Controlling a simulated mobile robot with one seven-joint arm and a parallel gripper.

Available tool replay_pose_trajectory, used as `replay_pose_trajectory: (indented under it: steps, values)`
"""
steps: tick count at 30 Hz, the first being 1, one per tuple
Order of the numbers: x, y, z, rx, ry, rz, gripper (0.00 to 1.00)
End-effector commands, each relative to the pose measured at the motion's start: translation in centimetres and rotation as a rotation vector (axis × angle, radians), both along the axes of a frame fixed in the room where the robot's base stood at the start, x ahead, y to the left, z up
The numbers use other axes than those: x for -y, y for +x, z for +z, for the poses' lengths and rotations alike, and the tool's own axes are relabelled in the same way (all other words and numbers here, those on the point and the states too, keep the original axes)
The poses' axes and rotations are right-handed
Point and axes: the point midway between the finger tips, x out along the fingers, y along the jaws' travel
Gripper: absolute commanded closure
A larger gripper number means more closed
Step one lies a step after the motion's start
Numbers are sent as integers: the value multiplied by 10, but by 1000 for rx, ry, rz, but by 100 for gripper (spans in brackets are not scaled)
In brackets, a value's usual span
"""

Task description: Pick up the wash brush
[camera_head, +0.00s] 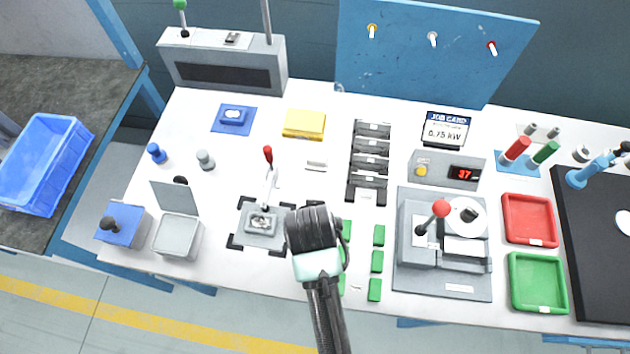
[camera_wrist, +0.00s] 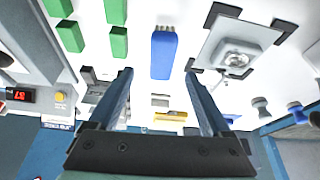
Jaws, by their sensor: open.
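In the head view my arm hides that spot. My gripper (camera_wrist: 160,74) is open and empty, its two fingers apart with the blue piece beyond them, roughly in line with the gap. In the head view my black wrist (camera_head: 312,229) is over the bench's front middle, and the fingertips are hidden.
The grey fixture (camera_head: 262,222) with its red-tipped lever stands left of my wrist. Green blocks (camera_head: 377,261) and a grey press (camera_head: 418,250) lie to the right. An open-lidded grey box (camera_head: 177,237) and a blue box (camera_head: 122,228) stand at the left.

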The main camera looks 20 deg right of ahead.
Motion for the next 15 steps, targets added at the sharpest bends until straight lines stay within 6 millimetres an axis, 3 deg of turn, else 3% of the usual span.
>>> replay_pose_trajectory:
  steps: [8, 15]
  values:
    - [3, 6, -16, 0, 0, 0, 18]
    - [6, 16, -45, 0, 0, -1, 18]
